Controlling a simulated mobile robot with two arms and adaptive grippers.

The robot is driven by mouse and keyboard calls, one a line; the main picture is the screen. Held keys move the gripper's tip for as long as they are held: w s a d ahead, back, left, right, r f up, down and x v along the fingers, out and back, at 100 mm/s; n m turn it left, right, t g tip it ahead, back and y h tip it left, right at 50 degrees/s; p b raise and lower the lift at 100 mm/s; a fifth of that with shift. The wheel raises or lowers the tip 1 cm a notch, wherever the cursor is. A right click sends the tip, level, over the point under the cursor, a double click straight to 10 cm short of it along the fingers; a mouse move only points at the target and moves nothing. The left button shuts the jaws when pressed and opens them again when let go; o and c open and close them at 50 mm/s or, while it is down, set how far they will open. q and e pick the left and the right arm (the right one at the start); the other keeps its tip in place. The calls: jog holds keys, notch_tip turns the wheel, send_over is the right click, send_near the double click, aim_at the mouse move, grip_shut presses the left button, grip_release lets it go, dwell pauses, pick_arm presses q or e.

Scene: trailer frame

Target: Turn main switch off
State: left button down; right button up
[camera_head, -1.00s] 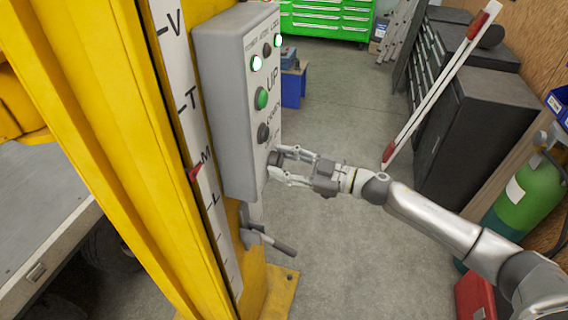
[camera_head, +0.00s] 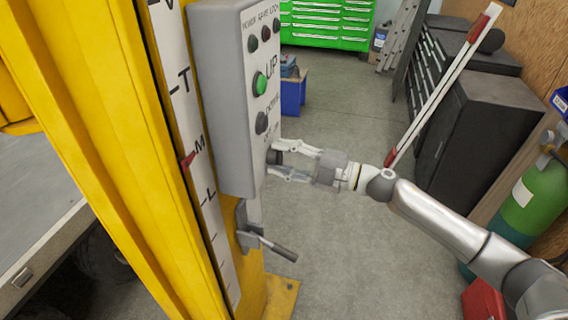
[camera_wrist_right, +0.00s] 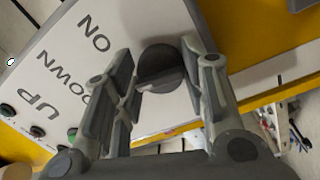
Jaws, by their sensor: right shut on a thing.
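The grey control box (camera_head: 222,100) is fixed to the yellow post, with buttons and labels on its white front. The main switch is a dark round knob low on that front; it shows in the right wrist view (camera_wrist_right: 160,66), near the word ON. My right gripper (camera_head: 276,160) has its fingers on either side of the knob and is shut on it; the fingers also show in the right wrist view (camera_wrist_right: 158,84). The indicator lamps (camera_head: 253,44) at the top of the box are dark. The green UP button (camera_head: 259,84) sits above the knob. My left gripper is out of view.
A lever handle (camera_head: 272,248) juts out below the box. The yellow post (camera_head: 120,150) with a lettered scale stands at the left. A black cabinet (camera_head: 480,140), a red-and-white bar (camera_head: 440,90) and a green gas cylinder (camera_head: 535,200) are at the right. The floor between is clear.

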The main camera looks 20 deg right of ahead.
jog(key=shift+f+n+b, duration=0.15)
jog(key=shift+n+b, duration=0.3)
jog(key=shift+n, duration=0.45)
jog(key=o, duration=1)
jog(key=shift+d, duration=0.1)
jog(key=r+v, duration=0.1)
jog(key=v, duration=1)
jog(key=shift+s+d+f, duration=0.25)
jog(key=shift+d+f, duration=0.1)
jog(key=shift+f, duration=0.1)
